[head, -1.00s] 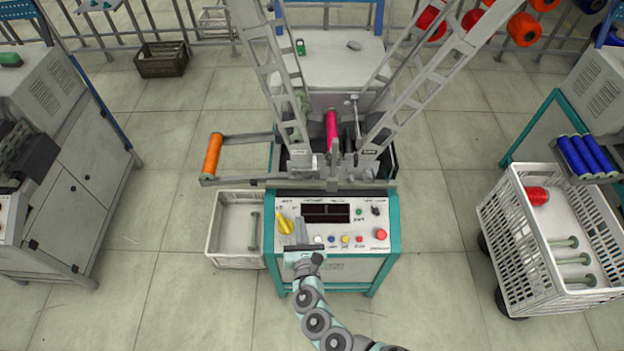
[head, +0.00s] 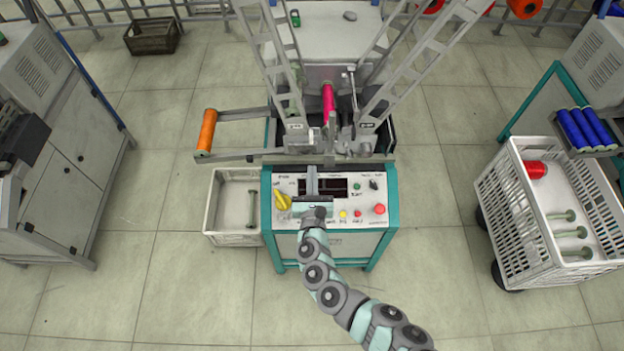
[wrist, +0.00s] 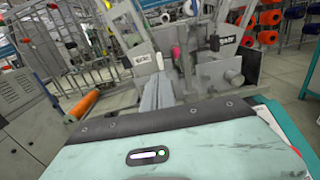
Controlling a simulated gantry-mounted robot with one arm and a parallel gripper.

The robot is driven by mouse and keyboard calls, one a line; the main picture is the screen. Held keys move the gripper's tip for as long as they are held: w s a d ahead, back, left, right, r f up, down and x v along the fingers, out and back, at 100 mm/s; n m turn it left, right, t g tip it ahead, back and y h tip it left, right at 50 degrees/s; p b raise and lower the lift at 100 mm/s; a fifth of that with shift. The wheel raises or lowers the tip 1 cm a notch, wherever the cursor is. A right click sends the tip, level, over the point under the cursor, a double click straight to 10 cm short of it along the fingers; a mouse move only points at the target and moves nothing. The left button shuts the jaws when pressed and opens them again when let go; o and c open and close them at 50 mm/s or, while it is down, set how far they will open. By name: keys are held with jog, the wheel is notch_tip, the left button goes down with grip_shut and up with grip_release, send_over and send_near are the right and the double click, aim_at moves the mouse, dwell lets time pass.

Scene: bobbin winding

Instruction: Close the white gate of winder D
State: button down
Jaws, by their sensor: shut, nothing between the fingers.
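The winder (head: 330,215) stands in the middle of the head view, with a teal frame and white front panel. Pale lattice arms rise from it, a left one (head: 270,65) and a right one (head: 425,60), both tilted outward. I cannot tell which part is the white gate, nor read a letter D. A magenta bobbin (head: 328,103) sits between the lattice arms. My gripper (head: 312,170) is shut and empty over the panel's dark display, just in front of the winder's grey front bar. In the wrist view its fingers (wrist: 153,92) point at the mechanism.
An orange spool (head: 206,130) sticks out on an arm at the winder's left. A white crate (head: 211,215) lies on the floor below it. A white basket cart (head: 520,235) stands at right, a grey cabinet (head: 75,185) at left.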

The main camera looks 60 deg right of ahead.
aim_at(311, 140)
jog(key=b+x, duration=0.2)
jog(key=x, duration=0.7)
jog(key=shift+w+d, duration=0.2)
jog(key=shift+d, duration=0.1)
